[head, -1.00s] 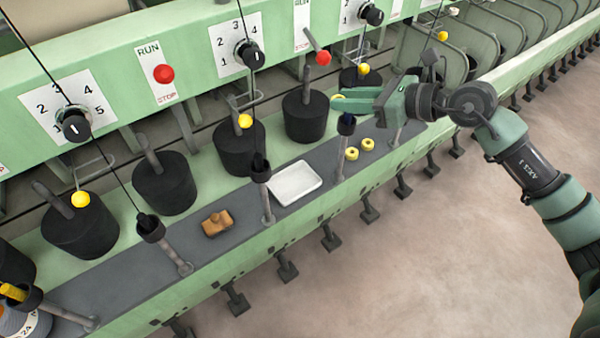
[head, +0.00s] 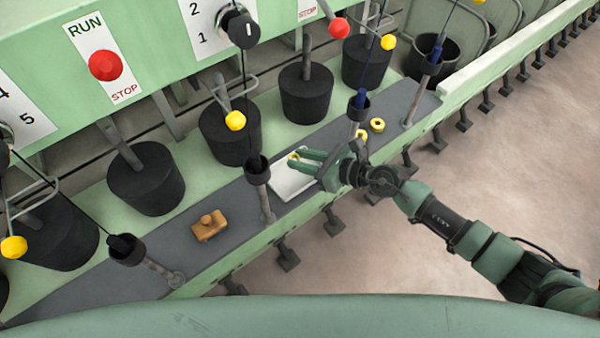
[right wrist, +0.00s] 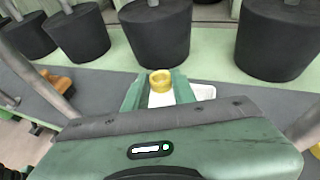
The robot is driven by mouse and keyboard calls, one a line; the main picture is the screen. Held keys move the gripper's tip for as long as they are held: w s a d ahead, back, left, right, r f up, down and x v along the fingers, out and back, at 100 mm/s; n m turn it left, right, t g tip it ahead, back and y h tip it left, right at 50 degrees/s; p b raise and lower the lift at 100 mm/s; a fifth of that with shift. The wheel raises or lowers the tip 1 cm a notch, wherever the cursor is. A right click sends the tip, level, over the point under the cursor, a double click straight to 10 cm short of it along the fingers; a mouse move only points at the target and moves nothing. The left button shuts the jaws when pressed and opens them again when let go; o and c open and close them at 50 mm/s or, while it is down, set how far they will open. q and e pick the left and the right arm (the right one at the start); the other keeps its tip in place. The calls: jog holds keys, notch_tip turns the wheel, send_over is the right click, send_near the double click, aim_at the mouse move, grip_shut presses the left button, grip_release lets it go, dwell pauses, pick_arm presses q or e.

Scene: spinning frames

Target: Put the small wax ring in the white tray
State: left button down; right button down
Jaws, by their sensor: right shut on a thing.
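My right gripper (head: 300,159) reaches in from the right in the head view, over the white tray (head: 287,188). It is shut on a small yellow wax ring (head: 293,156). In the right wrist view the ring (right wrist: 160,80) sits between the fingertips of the gripper (right wrist: 158,88), with part of the white tray (right wrist: 204,92) behind and below. The ring appears to be above the tray; the exact height is hard to tell. My gripper and arm hide part of the tray in the head view. My left gripper does not show.
A brown block with a knob (head: 208,226) lies to the left. Upright posts with black cups (head: 257,170) stand close beside the tray. Black cans line the back.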

aim_at(301, 178)
notch_tip(301, 178, down, 6)
jog(key=b, duration=0.2)
jog(key=shift+b, duration=0.4)
jog(key=shift+f, duration=0.2)
jog(key=shift+r, duration=0.1)
jog(key=shift+f, duration=0.3)
jog(key=c, duration=1.2)
grip_release()
jog(key=shift+o, duration=0.2)
jog(key=shift+r, duration=0.15)
jog(key=shift+r, duration=0.25)
jog(key=v, duration=1.2)
jog(key=shift+b, duration=0.35)
